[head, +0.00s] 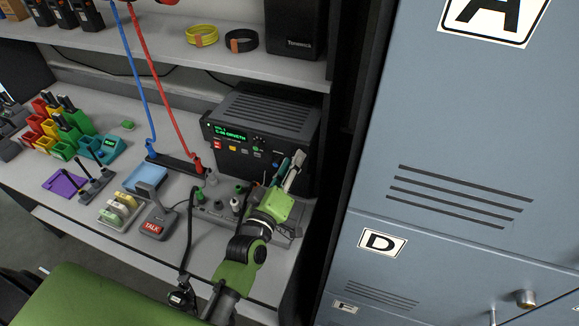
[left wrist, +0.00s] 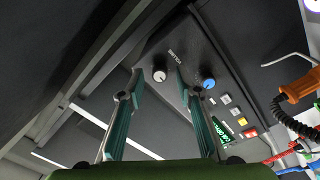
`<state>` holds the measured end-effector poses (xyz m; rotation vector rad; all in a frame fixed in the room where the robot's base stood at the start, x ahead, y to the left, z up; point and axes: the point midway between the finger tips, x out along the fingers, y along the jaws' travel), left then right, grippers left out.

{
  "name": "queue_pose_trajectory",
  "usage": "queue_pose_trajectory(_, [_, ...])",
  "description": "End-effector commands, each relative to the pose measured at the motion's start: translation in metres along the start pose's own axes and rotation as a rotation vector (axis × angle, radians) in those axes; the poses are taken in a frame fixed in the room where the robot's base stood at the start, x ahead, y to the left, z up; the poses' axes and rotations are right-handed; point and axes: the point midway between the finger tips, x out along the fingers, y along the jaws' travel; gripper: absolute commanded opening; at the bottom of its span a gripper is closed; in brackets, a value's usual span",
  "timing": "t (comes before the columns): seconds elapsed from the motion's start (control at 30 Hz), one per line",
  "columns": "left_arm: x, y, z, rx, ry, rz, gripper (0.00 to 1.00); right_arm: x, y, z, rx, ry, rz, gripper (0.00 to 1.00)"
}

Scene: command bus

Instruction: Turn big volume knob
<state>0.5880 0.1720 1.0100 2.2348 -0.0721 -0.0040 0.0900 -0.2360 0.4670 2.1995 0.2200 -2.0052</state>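The black radio (head: 265,118) with a green lit display stands at the back right of the desk in the head view. In the left wrist view its front panel carries a pale round knob (left wrist: 160,75) near white lettering that seems to read VOLUME, and a blue-capped knob (left wrist: 208,81). My left gripper (head: 290,170) is at the right part of the radio's front in the head view. Its teal fingers are open in the left wrist view (left wrist: 159,84), with the pale knob between the tips in the picture. I cannot tell whether they touch it. My right gripper is not in view.
A blue-grey locker (head: 450,130) stands close on the right. A shelf (head: 170,45) with a black speaker (head: 293,28) hangs above. A TALK microphone (head: 154,222), coloured bins and levers fill the desk on the left. Red and blue cords hang near the radio.

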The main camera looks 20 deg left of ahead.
Motion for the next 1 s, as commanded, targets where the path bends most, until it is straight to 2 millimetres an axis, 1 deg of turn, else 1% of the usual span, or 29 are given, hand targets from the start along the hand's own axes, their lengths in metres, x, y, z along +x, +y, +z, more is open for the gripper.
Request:
queue_pose_trajectory(0.17, [-0.013, -0.001, 0.001, 0.001, -0.001, -0.001, 0.32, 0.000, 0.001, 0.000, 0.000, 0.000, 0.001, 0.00])
queue_pose_trajectory(0.27, [-0.030, -0.001, 0.001, 0.001, -0.003, -0.003, 0.32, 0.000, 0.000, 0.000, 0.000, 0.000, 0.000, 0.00])
queue_pose_trajectory(0.5, [-0.078, -0.002, 0.001, 0.002, -0.003, -0.003, 0.32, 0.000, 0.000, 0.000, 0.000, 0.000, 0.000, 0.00])
queue_pose_trajectory(0.7, [-0.107, -0.001, 0.001, 0.001, -0.003, -0.002, 0.32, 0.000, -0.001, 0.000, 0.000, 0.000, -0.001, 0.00])
queue_pose_trajectory(0.83, [-0.117, 0.000, 0.000, 0.000, -0.001, 0.000, 0.32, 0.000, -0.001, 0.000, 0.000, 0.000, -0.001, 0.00])
queue_pose_trajectory(1.0, [-0.120, 0.000, 0.000, 0.000, 0.000, 0.000, 0.32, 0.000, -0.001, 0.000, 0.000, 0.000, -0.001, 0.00])
